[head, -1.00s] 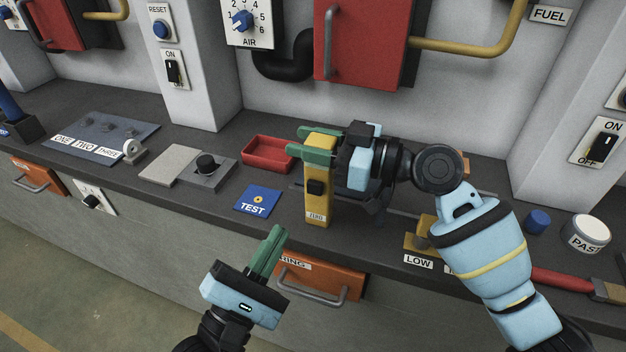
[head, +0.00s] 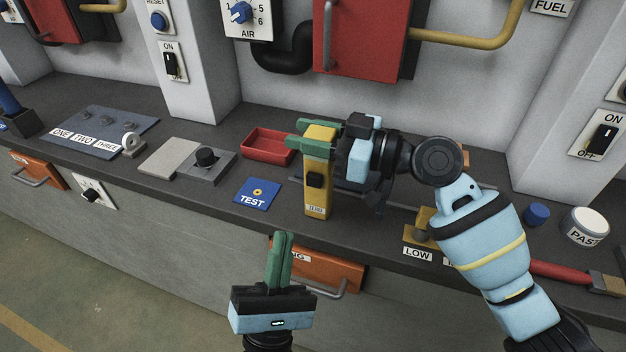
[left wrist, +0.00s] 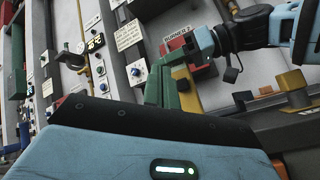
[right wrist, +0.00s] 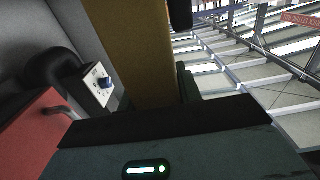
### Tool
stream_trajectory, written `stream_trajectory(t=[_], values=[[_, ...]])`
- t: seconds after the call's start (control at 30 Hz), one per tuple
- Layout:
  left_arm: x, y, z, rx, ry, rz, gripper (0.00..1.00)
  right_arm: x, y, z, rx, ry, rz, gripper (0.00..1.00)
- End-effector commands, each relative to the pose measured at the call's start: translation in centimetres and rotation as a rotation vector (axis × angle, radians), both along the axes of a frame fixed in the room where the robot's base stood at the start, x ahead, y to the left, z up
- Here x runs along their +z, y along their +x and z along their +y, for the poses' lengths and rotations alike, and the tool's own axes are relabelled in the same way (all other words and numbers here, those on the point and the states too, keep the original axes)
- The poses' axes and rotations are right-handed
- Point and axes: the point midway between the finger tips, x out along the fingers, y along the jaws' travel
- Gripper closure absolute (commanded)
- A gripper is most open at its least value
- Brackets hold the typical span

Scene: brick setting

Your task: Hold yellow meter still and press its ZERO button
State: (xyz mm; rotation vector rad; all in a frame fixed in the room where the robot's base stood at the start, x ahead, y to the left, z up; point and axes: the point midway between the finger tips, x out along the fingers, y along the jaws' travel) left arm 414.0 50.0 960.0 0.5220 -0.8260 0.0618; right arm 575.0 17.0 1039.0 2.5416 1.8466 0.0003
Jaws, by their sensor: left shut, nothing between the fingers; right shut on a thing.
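The yellow meter (head: 318,200) stands upright over the bench, with a dark square part (head: 316,181) on its face and a small ZERO label (head: 317,210) near its lower end. Whether its base touches the bench I cannot tell. My right gripper (head: 314,138) is shut on the meter's upper part, its green fingers on either side. The meter fills the upper middle of the right wrist view (right wrist: 130,50). My left gripper (head: 281,238) is shut and empty, below and left of the meter, in front of the bench edge, fingers pointing up. The meter also shows in the left wrist view (left wrist: 187,92).
A blue TEST pad (head: 257,194) lies left of the meter, and a red tray (head: 268,148) behind it. An orange drawer (head: 325,271) with a grey handle sits under the bench edge near my left gripper. A LOW-labelled yellow block (head: 419,230) is at the right.

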Motion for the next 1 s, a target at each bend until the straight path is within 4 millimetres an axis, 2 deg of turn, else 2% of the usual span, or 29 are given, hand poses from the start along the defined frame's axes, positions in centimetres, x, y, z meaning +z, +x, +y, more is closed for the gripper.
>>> stream_trajectory(t=[0.27,0.7,1.0], values=[[0.1,1.7,-0.5,0.0,-0.001,0.0,1.0,-0.1,0.0,0.0,0.0,-0.001,0.001,0.94],[0.0,6.8,-2.2,-0.001,0.001,0.0,1.0,-0.1,0.0,0.0,0.0,-0.001,0.001,0.94],[0.0,8.3,-2.7,0.0,0.0,-0.001,1.0,-0.1,0.0,0.0,0.0,-0.001,0.001,0.94]])
